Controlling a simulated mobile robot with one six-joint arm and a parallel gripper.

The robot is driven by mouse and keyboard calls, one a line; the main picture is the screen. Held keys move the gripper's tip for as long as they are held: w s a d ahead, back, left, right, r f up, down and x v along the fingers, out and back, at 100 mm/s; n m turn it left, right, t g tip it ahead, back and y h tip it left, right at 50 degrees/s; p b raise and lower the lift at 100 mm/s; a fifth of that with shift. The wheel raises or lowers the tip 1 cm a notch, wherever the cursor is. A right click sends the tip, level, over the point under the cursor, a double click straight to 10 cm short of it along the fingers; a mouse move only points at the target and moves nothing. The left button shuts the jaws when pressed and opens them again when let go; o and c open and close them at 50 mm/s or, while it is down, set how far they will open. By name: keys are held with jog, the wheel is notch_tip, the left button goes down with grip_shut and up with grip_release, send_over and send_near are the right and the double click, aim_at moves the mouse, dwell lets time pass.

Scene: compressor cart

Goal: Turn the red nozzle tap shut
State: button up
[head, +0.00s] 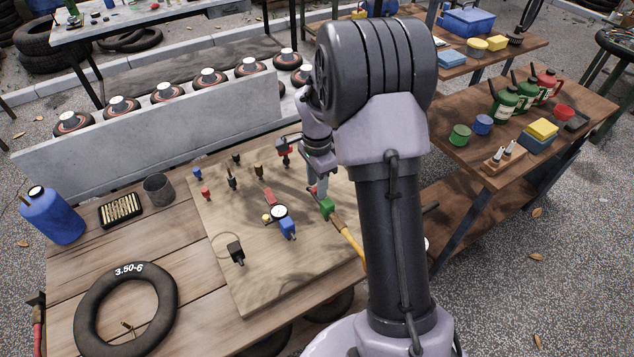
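A green fitting (327,206) lies on the wooden board, with a yellow hose (347,238) running from it toward the lower right. A small red part (313,190) shows just above the green fitting, and it may be the red nozzle tap. My gripper (320,188) points down right at this red part, close to or touching it. Its fingertips are small and partly overlap the red part, so I cannot tell whether they grip it. My arm hides the board's right side.
The board (240,279) also holds a gauge with a blue block (287,228), a black fitting (236,251) and several small couplings. A grey beam (150,140) runs behind.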

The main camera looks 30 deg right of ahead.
notch_tip(320, 180, up, 17)
jog(key=p, duration=0.6)
jog(key=shift+r, duration=0.2)
